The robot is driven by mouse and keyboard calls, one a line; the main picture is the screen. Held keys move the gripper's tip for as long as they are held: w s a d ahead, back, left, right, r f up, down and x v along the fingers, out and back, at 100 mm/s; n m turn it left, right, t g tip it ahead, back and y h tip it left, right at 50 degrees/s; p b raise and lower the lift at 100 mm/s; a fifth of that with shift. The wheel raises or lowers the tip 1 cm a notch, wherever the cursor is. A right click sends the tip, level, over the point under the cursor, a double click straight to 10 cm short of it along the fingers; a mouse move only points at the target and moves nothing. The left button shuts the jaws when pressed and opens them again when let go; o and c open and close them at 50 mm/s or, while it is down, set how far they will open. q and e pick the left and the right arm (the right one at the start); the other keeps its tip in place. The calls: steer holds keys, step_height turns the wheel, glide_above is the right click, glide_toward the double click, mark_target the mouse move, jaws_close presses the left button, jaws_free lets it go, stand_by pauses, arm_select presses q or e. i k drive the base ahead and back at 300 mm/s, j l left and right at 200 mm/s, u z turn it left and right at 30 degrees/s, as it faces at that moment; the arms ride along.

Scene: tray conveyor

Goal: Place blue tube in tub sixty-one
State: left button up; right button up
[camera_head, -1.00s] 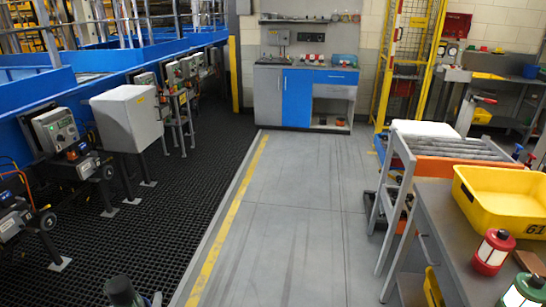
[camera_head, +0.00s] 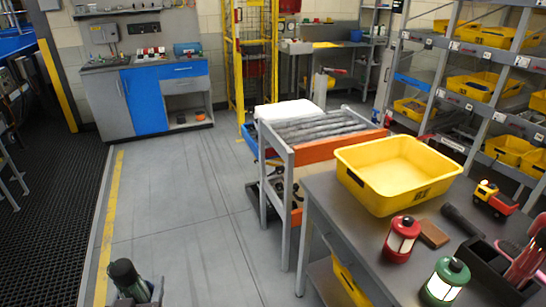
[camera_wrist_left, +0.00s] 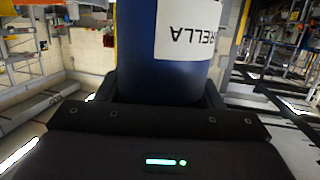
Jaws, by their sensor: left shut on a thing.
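The blue tube (camera_wrist_left: 182,50) fills the top middle of the left wrist view; it is dark blue with a white label printed with letters, upside down there. My left gripper (camera_wrist_left: 160,95) is shut around it. In the head view the tube's dark top (camera_head: 124,270) and part of the gripper (camera_head: 138,292) show at the bottom left, over the floor and well away from the tub. The yellow tub (camera_head: 366,188) stands on the grey table at right, empty inside as far as I see, with a dark number on its front. My right gripper is out of view.
On the grey table (camera_head: 325,190) near the tub are a red lantern (camera_head: 401,240), a green lantern (camera_head: 445,280), a brown block (camera_head: 433,234), a black flashlight and a toy truck (camera_head: 495,198). A roller cart (camera_head: 285,150) stands beyond.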

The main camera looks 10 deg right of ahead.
mark_target(381, 175)
steer(key=i+z, duration=0.2)
steer(key=z, duration=0.25)
steer(key=i+j+z, duration=0.15)
steer(key=z, duration=0.3)
steer(key=i+j+z, duration=0.15)
steer(key=z, duration=0.35)
steer(key=i+j+z, duration=0.2)
steer(key=z, duration=0.25)
